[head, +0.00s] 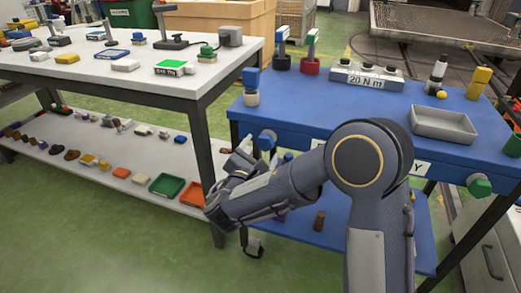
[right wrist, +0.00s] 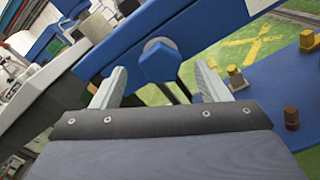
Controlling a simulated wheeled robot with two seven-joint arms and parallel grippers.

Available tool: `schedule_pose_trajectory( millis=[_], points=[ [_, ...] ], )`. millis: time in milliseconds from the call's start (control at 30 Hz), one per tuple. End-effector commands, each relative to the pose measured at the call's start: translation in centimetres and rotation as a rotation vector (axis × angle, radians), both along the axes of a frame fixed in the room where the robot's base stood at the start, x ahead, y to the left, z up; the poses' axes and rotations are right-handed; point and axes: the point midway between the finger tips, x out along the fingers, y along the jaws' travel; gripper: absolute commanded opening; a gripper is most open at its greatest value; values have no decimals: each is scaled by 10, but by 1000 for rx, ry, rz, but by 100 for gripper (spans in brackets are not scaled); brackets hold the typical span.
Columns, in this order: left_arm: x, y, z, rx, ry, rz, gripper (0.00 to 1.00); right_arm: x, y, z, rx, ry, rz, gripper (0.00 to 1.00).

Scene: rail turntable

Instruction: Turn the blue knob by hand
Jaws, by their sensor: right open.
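The blue knob (head: 267,139) sticks out from the front edge of the blue table (head: 300,108), near its left corner. In the right wrist view the blue knob (right wrist: 160,61) has a faceted face and shows ahead, between the two fingers. My right gripper (head: 243,152) is just left of and slightly below the knob in the head view. Its fingers (right wrist: 159,82) are spread apart with nothing gripped. I cannot tell exactly how far the fingertips are from the knob. My left gripper is not in view.
A green knob (head: 479,186) is on the same table edge, farther right. A grey tray (head: 444,124) and several blocks stand on the blue tabletop. A white table (head: 130,75) with many small items is at left. Brown and yellow pieces lie on the blue lower shelf (head: 335,228).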

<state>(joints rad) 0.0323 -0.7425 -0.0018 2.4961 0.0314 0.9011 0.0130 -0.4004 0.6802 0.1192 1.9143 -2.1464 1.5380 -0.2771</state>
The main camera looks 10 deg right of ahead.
Motion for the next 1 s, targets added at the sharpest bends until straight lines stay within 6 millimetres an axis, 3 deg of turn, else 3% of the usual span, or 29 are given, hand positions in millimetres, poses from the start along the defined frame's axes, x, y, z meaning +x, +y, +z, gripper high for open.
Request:
schedule_pose_trajectory(
  millis=[200,467,800,1000],
  points=[
    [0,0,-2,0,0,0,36,14,-10,0,0,2,0,69],
    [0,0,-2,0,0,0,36,14,-10,0,0,1,1,67],
    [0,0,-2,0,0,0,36,14,-10,0,0,2,0,24],
    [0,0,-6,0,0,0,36,14,-10,-2,13,-7,0,24]
  ],
)
